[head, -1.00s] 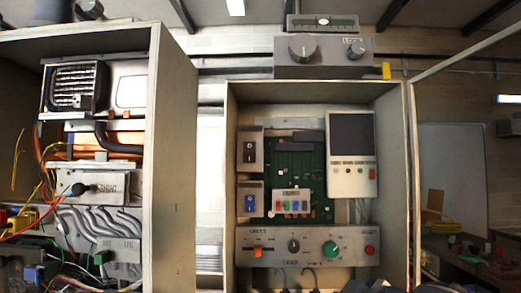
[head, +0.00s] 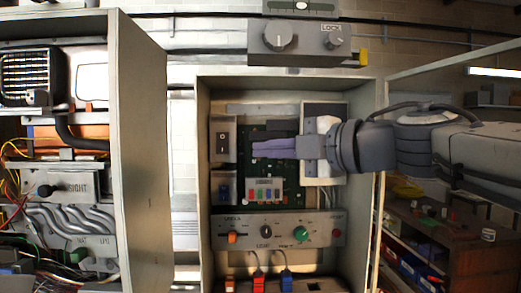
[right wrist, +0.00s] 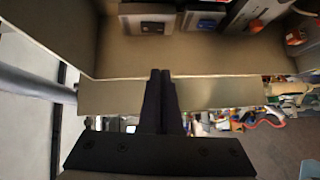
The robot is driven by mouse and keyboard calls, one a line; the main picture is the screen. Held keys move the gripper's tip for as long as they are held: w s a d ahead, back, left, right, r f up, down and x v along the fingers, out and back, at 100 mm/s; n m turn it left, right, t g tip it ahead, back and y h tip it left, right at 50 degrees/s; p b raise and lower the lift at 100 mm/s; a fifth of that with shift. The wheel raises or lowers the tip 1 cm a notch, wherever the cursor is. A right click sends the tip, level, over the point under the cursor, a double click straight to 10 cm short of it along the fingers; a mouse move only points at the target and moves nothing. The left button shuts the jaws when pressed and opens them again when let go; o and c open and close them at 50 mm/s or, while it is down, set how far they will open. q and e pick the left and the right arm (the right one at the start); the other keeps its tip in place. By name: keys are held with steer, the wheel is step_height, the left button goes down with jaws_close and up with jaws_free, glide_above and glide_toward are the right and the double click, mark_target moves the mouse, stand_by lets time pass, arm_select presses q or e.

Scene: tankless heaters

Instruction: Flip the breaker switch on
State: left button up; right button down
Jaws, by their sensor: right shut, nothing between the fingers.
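Inside the open cabinet (head: 203,180), a grey plate with a black rocker switch (head: 223,142) sits at the upper left. A second plate with a blue rocker switch (head: 224,191) sits below it. I cannot tell which is the breaker switch, or either rocker's position. My right gripper (head: 256,148) is shut and empty, reaching in from the right and pointing left in front of the green board, a little right of the black switch. In the right wrist view its shut fingers (right wrist: 161,75) point at the cabinet's pale edge, with the dark switch (right wrist: 152,27) and blue switch (right wrist: 208,23) above. My left gripper is not visible.
A panel with knobs (head: 265,231) lies below the board. A white module (head: 313,112) is partly hidden behind my right arm. Another cabinet with pipes and wires (head: 140,160) stands at the left. A cluttered bench (head: 440,225) is at the right.

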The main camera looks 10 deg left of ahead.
steer(key=p, duration=0.3)
glide_toward(217, 152)
steer(key=s+a, duration=0.1)
steer(key=a, duration=0.3)
steer(key=w, duration=0.2)
steer(key=w+a, duration=0.1)
steer(key=shift+w+f+p, duration=0.15)
steer(key=shift+w+p, duration=0.15)
steer(key=shift+w, duration=0.1)
steer(key=shift+f, duration=0.1)
